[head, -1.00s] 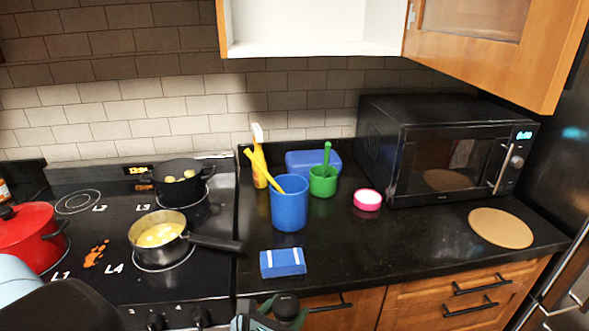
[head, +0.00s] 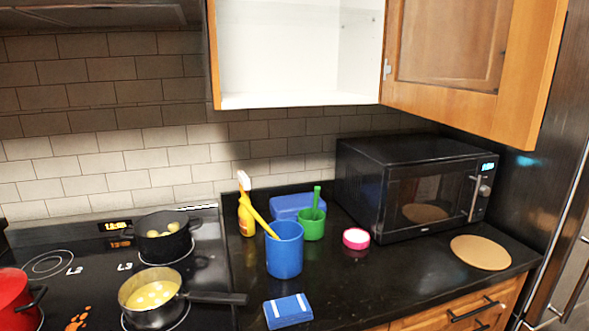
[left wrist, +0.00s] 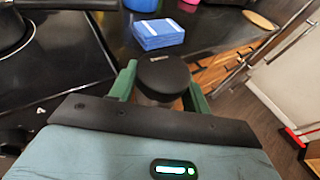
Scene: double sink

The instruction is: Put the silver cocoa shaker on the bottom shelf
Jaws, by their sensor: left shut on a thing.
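My left gripper (left wrist: 160,88) shows only in the left wrist view. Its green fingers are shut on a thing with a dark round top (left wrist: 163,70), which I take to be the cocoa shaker. Its sides are mostly hidden, so I cannot see any silver. It is held in front of the counter edge. The open wall cabinet, with its white bottom shelf (head: 300,100), is above the counter in the head view. The visible part of that shelf is empty. My right gripper is not in view.
The cabinet door (head: 465,70) stands open to the right, above the microwave (head: 415,190). A blue cup (head: 284,252), green cup (head: 312,225), yellow bottle (head: 246,215) and blue sponge-like block (head: 288,311) are on the counter. Pots, including one with a long handle (head: 150,312), stand on the stove.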

